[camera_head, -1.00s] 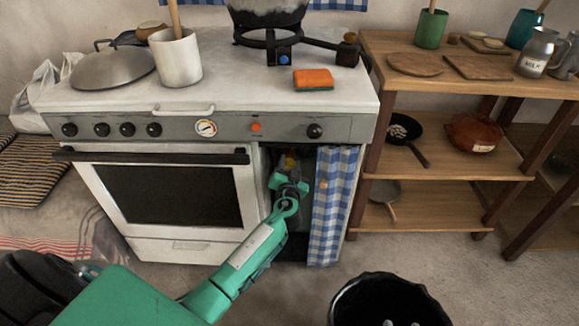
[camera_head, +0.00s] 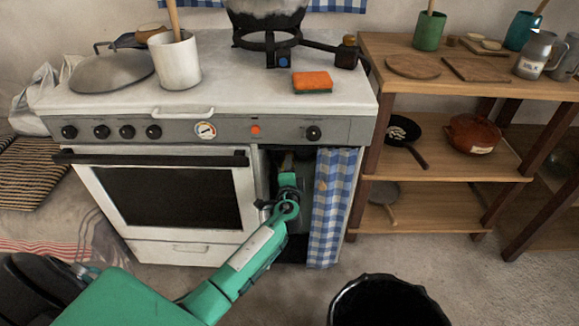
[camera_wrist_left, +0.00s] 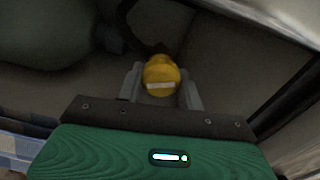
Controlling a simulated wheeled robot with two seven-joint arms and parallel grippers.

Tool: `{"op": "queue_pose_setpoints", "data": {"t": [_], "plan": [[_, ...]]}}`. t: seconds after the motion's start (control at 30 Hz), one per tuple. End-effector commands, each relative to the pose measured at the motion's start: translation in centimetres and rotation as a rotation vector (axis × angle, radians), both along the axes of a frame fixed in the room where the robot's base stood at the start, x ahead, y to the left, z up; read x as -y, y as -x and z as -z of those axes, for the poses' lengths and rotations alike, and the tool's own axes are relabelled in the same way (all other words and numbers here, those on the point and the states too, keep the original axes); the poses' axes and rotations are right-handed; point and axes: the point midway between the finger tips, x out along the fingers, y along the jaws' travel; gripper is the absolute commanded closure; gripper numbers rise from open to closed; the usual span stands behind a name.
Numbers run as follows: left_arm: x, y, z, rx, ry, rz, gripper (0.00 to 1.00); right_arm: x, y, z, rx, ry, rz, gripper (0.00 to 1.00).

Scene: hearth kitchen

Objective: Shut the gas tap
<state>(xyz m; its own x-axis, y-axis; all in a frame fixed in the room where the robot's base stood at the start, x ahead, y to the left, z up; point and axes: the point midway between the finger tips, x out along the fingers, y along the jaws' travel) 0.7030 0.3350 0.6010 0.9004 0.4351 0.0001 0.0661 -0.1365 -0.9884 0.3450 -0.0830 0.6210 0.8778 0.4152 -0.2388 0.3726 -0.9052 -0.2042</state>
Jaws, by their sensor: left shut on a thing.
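The gas tap (camera_wrist_left: 161,75) shows in the left wrist view as a yellow knob with a pale band across its near side. My left gripper (camera_head: 287,163) reaches into the dark open compartment at the right of the stove. In the left wrist view its two grey fingers stand on either side of the yellow knob, shut on it. In the head view the knob is hidden behind the gripper and in shadow. My right gripper is not in view.
A blue checked curtain (camera_head: 333,205) hangs close to the right of my left gripper. The oven door (camera_head: 215,240) is on its left. A rounded grey-green body (camera_wrist_left: 45,35) lies upper left in the wrist view. A black bin (camera_head: 388,302) stands on the floor in front.

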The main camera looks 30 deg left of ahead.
Motion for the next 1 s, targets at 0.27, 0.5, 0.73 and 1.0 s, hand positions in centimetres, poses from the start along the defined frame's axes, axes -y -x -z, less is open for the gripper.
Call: {"op": "queue_pose_setpoints", "data": {"t": [0.27, 0.5, 0.73, 1.0], "plan": [[0.0, 0.0, 0.1, -0.1, -0.203, 0.001, 0.86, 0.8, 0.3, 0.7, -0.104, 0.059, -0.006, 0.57], [0.1, 0.1, 0.2, -0.157, -0.32, 0.001, 0.86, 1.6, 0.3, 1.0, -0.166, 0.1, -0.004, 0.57], [0.0, 0.1, 0.3, -0.183, -0.374, 0.0, 0.86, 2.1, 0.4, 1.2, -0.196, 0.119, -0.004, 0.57], [0.1, 0.1, 0.4, -0.19, -0.388, 0.001, 0.86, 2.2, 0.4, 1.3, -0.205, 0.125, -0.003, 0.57]]}}
